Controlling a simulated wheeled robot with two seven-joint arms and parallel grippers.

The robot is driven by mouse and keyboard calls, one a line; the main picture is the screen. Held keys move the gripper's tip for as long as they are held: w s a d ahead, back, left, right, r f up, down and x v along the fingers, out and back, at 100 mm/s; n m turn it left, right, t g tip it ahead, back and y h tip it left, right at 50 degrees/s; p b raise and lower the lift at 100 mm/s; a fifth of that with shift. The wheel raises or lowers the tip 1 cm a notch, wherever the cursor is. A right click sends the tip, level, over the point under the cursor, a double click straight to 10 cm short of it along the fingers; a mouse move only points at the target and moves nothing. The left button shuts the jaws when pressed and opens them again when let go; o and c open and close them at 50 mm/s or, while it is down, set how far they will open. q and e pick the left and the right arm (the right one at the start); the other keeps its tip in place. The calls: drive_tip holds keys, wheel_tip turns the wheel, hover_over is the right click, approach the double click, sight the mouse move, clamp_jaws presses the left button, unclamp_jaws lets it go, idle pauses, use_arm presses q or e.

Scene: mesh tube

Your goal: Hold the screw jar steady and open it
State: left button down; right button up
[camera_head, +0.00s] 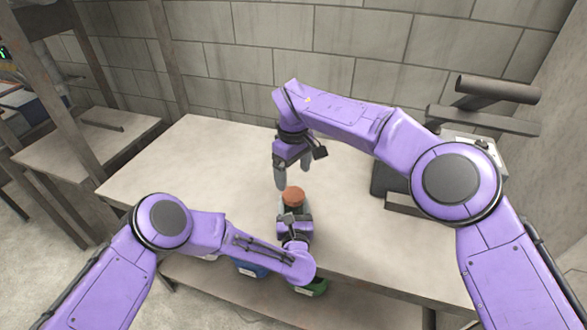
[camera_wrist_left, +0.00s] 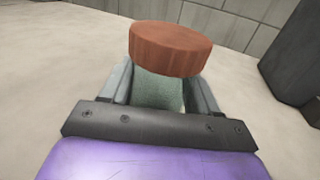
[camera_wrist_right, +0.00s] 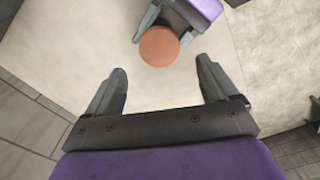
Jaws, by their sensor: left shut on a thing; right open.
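The screw jar has a round reddish-brown lid (camera_head: 293,196) and a grey-green body (camera_wrist_left: 158,88). The jar stands upright on the table, with its lid on top. My left gripper (camera_wrist_left: 160,92) is shut around the jar body, one finger on each side, below the lid. In the head view, the left gripper and wrist hide most of the jar body. My right gripper (camera_head: 293,178) is above the table just behind the lid, pointing down. In the right wrist view, its fingers (camera_wrist_right: 162,88) are wide apart and empty, and the lid (camera_wrist_right: 159,46) lies beyond the fingertips.
The pale table (camera_head: 180,180) is mostly clear to the left of the jar. A dark device (camera_head: 388,178) stands on the right part of the table. Blue (camera_head: 252,269) and green (camera_head: 314,288) items sit below the front edge. A block wall stands behind.

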sight(293, 193)
wheel_tip(293, 193, down, 7)
drive_tip(key=shift+f, duration=0.2)
drive_tip(key=c, duration=1.1)
drive_tip(key=n, duration=1.4)
drive_tip(key=shift+n, duration=0.3)
drive_tip(key=n, duration=0.6)
drive_tip(key=shift+r, duration=0.1)
drive_tip(key=n, duration=1.2)
drive_tip(key=shift+w, duration=0.1)
drive_tip(key=n, duration=1.2)
drive_tip(key=shift+a, duration=0.1)
drive_tip(key=n, duration=0.6)
drive_tip(key=shift+r, duration=0.1)
drive_tip(key=n, duration=0.3)
